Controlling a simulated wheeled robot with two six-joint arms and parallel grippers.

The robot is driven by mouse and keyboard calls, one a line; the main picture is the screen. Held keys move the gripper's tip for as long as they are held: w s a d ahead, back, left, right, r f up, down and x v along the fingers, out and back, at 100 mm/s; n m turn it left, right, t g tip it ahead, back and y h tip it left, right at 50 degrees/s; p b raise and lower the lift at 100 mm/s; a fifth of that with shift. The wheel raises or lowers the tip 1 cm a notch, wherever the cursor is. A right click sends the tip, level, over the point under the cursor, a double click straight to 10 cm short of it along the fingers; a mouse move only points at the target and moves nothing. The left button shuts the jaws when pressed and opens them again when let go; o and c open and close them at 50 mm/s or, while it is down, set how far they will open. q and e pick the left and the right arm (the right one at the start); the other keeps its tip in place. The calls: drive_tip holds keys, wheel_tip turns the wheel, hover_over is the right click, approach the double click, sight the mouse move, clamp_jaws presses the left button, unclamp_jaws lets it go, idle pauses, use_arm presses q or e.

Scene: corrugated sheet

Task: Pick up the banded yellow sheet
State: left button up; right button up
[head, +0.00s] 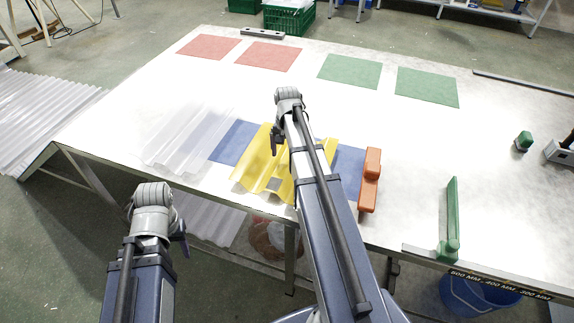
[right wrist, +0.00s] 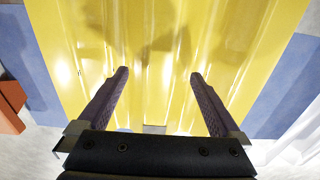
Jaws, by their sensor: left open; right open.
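The yellow corrugated sheet (head: 250,168) lies over a blue mat (head: 232,142) near the table's front edge. My right arm hides part of its right side. A small grey patch (head: 273,184) shows near its front edge; I cannot tell if this is its band. My right gripper (head: 275,145) is over the sheet. In the right wrist view the open fingers (right wrist: 159,74) are spread above the yellow ridges (right wrist: 150,40), with nothing between them; I cannot tell whether they touch. My left gripper (head: 183,240) is at the lower left, off the table's front edge, away from the sheet.
A clear corrugated sheet (head: 185,140) lies left of the blue mat. An orange block (head: 370,180) stands at its right, and a green bracket (head: 452,220) stands further right. Red mats (head: 268,56) and green mats (head: 427,86) lie at the back. The table's middle (head: 400,140) is clear.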

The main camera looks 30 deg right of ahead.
sight(287, 158)
wheel_tip(287, 158, down, 3)
drive_tip(key=shift+r+b, duration=0.15)
drive_tip(key=shift+b, duration=0.7)
use_arm(q)
wheel_tip(287, 158, down, 2)
drive_tip(key=shift+f, duration=0.25)
use_arm(e)
drive_tip(key=shift+r, duration=0.1)
drive_tip(key=c, duration=1.5)
use_arm(q)
drive_tip(key=shift+r, duration=0.1)
use_arm(e)
drive_tip(key=shift+r, duration=0.1)
use_arm(q)
wheel_tip(287, 158, up, 10)
drive_tip(key=p, duration=1)
use_arm(e)
wheel_tip(287, 158, up, 10)
drive_tip(key=shift+f, duration=0.1)
drive_tip(key=shift+c, duration=0.2)
